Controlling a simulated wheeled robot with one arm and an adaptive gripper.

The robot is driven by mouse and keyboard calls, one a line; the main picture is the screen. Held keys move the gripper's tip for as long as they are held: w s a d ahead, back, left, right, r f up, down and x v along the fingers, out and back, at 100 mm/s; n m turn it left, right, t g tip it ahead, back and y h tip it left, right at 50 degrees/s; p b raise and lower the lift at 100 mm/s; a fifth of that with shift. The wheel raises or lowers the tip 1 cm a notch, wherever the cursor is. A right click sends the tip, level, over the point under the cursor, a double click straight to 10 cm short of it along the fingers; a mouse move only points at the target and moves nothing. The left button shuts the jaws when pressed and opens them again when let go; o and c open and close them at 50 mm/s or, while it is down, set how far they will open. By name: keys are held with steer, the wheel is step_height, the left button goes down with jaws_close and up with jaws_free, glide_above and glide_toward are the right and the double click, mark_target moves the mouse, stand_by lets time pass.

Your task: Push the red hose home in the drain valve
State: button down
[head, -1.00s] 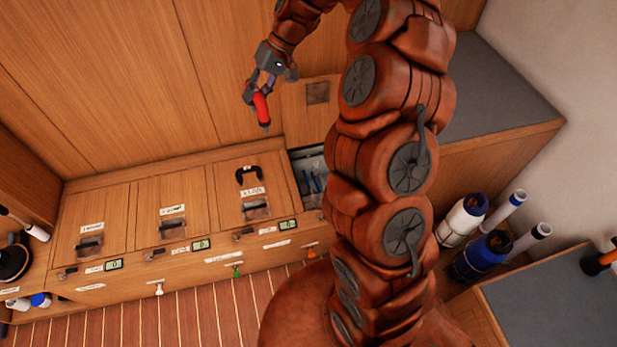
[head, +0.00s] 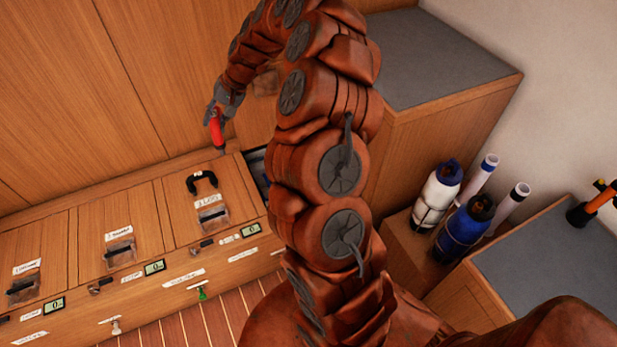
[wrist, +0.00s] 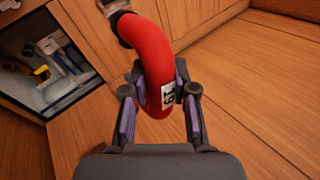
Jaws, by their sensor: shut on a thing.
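My gripper (wrist: 160,98) is shut on the red hose (wrist: 150,45), with a finger on each side of it. Small valve-like fittings with a green handle (head: 202,293) and a white handle (head: 115,325) sit on the bench front. I cannot tell which one is the drain valve.
An open compartment (wrist: 45,60) holding several tools shows in the wrist view. Blue and white bottles (head: 462,228) stand at the right beside a grey-topped counter (head: 550,255). My arm hides the bench's right part.

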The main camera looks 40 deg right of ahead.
steer(key=s+d+f+m+t+h+b, duration=0.1)
steer(key=d+f+m+b, duration=0.4)
steer(key=d+f+b, duration=0.5)
steer(key=s+d+f+m+h+b, duration=0.1)
steer(key=d+f+m+h+b, duration=0.3)
steer(key=d+f+b, duration=0.7)
steer(key=s+d+f+m+t+h+b, duration=0.1)
steer(key=d+f+m+b, duration=0.5)
steer(key=f+b, duration=1.2)
steer(key=shift+s+d+f+t+h, duration=0.15)
steer(key=shift+s+d+f+h, duration=0.25)
steer(key=shift+d+f, duration=1.45)
steer(key=shift+s+d+f+t+h, duration=0.25)
steer(key=shift+f+h, duration=0.25)
steer(key=shift+f, duration=2.7)
steer(key=shift+w+a+r+p, duration=0.1)
steer(key=shift+p, duration=0.55)
steer(key=shift+p, duration=1.1)
steer(key=shift+f+b, duration=0.35)
steer(key=shift+f, duration=1.05)
